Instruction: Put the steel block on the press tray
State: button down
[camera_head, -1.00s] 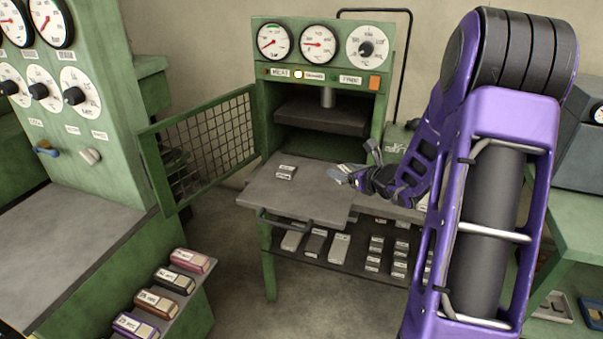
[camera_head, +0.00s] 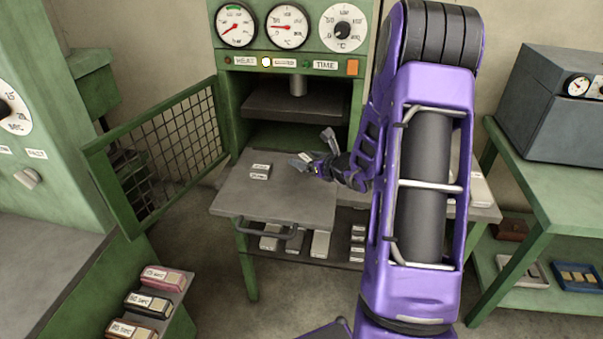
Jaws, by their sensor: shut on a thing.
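The press tray (camera_head: 300,207) is a flat grey plate standing out in front of the green press. My gripper (camera_head: 309,157) comes in from the right, over the right rear part of the tray. It is shut on a small pale grey block (camera_head: 306,157), mostly hidden by the fingers. I cannot tell how high it is above the plate.
The open mesh door (camera_head: 170,150) stands left of the tray. The press opening with its dark upper plate (camera_head: 295,110) is behind. Several blocks sit on the shelf (camera_head: 335,255) below. A green table (camera_head: 540,165) with a grey box stands at right. The tray's front half is clear.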

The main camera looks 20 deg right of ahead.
aim_at(305, 179)
jog(key=shift+w+f, duration=0.1)
jog(key=shift+f, duration=2)
jog(key=shift+f+b, duration=0.25)
jog(key=shift+b, duration=0.2)
grip_release()
jog(key=shift+r, duration=0.2)
jog(key=v, duration=1.2)
jog(key=shift+p, duration=0.4)
